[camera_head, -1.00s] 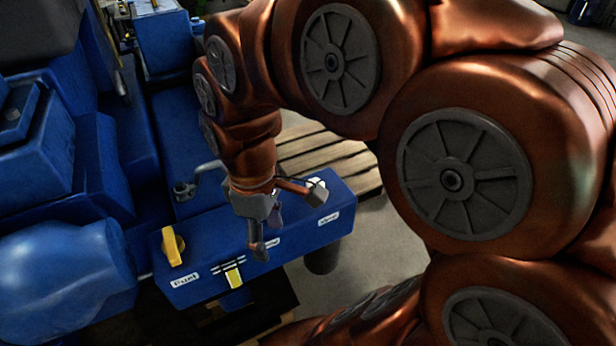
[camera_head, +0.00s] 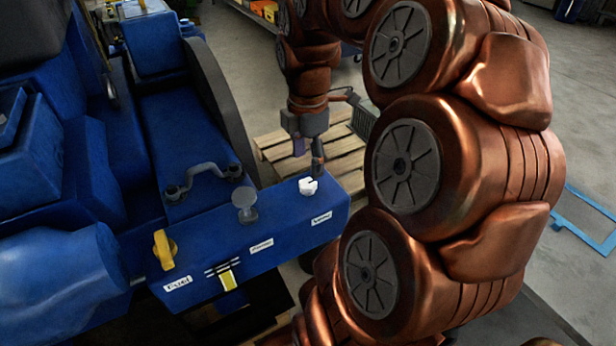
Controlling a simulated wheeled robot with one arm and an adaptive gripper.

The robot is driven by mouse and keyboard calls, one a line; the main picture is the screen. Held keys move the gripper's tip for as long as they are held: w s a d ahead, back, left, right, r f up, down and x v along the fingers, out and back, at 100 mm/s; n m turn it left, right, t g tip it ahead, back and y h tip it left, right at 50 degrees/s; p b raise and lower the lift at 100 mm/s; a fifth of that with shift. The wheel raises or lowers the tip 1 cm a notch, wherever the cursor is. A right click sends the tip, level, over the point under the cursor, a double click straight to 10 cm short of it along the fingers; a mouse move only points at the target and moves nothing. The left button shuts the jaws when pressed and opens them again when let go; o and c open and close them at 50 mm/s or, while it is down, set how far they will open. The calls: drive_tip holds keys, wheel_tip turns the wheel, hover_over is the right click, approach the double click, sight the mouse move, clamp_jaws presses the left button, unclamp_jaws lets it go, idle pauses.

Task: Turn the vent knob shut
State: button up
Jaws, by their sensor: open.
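The blue box (camera_head: 285,262) carries a row of knobs with small white labels in front. The white knob (camera_head: 307,187), with a notch in its top, stands at the right end; I take it for the vent knob, though its label (camera_head: 321,218) is blurred. My gripper (camera_head: 333,137) is open at the white knob, its fingers spread. One finger points down right behind or above the knob; the other reaches out to the right. I cannot tell whether the near finger touches the knob. Nothing shows between the fingers.
A grey round knob (camera_head: 244,203) stands mid-box and a yellow lever knob (camera_head: 164,249) at the left end. A yellow-marked latch (camera_head: 228,280) is on the front. A grey bent pipe (camera_head: 205,172) lies behind. A wooden pallet (camera_head: 278,158) is beyond; blue engine parts fill the left.

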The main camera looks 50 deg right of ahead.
sight(308, 183)
drive_tip(key=shift+f+p, duration=0.75)
drive_tip(key=shift+f, duration=2.35)
drive_tip(key=c, duration=1.1)
